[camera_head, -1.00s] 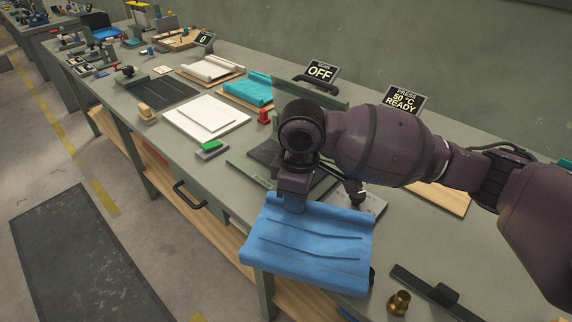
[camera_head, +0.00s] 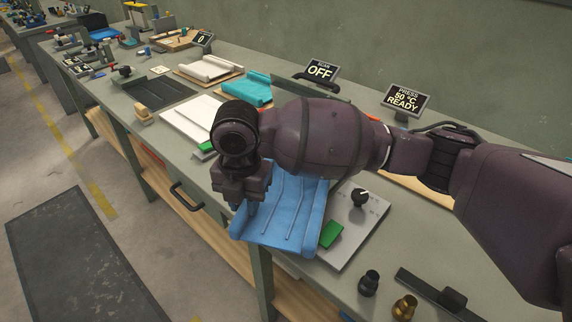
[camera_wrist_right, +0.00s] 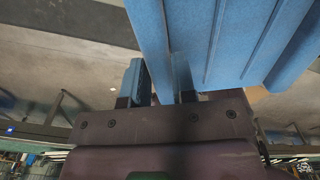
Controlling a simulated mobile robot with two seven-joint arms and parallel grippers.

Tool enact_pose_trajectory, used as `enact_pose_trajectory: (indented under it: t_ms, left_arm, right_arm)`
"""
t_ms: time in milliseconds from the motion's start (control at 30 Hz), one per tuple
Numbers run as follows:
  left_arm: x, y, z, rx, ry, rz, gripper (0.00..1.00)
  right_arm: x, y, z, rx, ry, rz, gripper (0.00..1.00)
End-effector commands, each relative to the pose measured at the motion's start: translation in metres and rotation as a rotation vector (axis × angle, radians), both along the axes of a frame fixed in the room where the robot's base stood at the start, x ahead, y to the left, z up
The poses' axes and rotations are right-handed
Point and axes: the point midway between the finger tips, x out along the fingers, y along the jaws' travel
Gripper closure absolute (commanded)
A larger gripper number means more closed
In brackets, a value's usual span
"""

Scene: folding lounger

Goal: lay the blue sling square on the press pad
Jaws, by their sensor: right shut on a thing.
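The blue sling (camera_head: 286,218), a ribbed sheet with raised long sides, hangs from my right gripper (camera_head: 244,212) over the bench's front edge area. The gripper is shut on its left edge. In the right wrist view, the sling (camera_wrist_right: 235,40) fills the upper right, with its edge at the fingers (camera_wrist_right: 163,82). The sling lies turned, its ribs running away from the front edge. The press pad is hidden behind my right arm and the sling, so I cannot tell whether the sling touches it. My left gripper is not in view.
The press display (camera_head: 406,100) reads 50 °C READY; the scan display (camera_head: 320,71) reads OFF. A grey panel with a black knob (camera_head: 359,197) and green button (camera_head: 331,234) lies right of the sling. A teal piece (camera_head: 248,90) and white sheets (camera_head: 186,118) lie behind.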

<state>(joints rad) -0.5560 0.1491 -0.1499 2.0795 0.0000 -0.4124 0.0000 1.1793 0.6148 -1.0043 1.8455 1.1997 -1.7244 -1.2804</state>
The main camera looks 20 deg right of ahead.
Motion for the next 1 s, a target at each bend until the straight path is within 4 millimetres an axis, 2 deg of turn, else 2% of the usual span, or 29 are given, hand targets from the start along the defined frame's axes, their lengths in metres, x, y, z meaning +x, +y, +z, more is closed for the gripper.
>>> enact_pose_trajectory:
  t_ms: [300, 500, 767, 867, 1000]
  left_arm:
    - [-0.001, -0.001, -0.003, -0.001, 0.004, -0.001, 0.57]
    - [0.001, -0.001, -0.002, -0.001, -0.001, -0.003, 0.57]
    - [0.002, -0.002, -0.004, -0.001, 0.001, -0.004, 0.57]
    - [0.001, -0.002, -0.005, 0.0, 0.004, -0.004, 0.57]
    - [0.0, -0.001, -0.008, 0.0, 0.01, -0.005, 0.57]
  right_arm:
    - [0.003, 0.029, -0.005, -0.004, -0.013, 0.575, 1.0]
    - [0.003, 0.043, -0.007, -0.009, -0.019, 0.891, 1.0]
    - [0.004, 0.051, -0.008, -0.013, -0.022, 1.088, 1.0]
    - [0.01, 0.044, -0.008, -0.014, -0.021, 1.101, 1.0]
    - [0.024, 0.022, -0.009, -0.014, -0.022, 1.099, 1.0]
